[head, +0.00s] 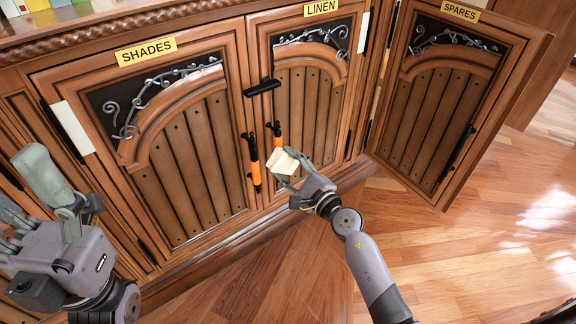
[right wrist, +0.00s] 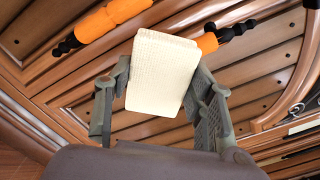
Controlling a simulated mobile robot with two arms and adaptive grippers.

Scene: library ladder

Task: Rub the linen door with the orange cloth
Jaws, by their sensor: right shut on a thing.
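The linen door (head: 318,118) is a brown wooden door with an arched plank panel under the yellow LINEN label (head: 320,8); it looks closed. My right gripper (head: 290,170) is shut on a cream-coloured pad (head: 284,160), in front of the door's lower left edge. The pad stands between the fingers in the right wrist view (right wrist: 160,78). I cannot tell whether it touches the door. The linen door's black handle (head: 276,133) has an orange wrap, partly hidden by the pad. No loose orange cloth shows. My left gripper (head: 28,198) is open and empty at the left.
The shades door (head: 190,150) is left of the linen door, with its own orange-wrapped handle (head: 254,165). The spares door (head: 430,120) stands swung out on the right. The wooden floor (head: 480,265) in front is clear.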

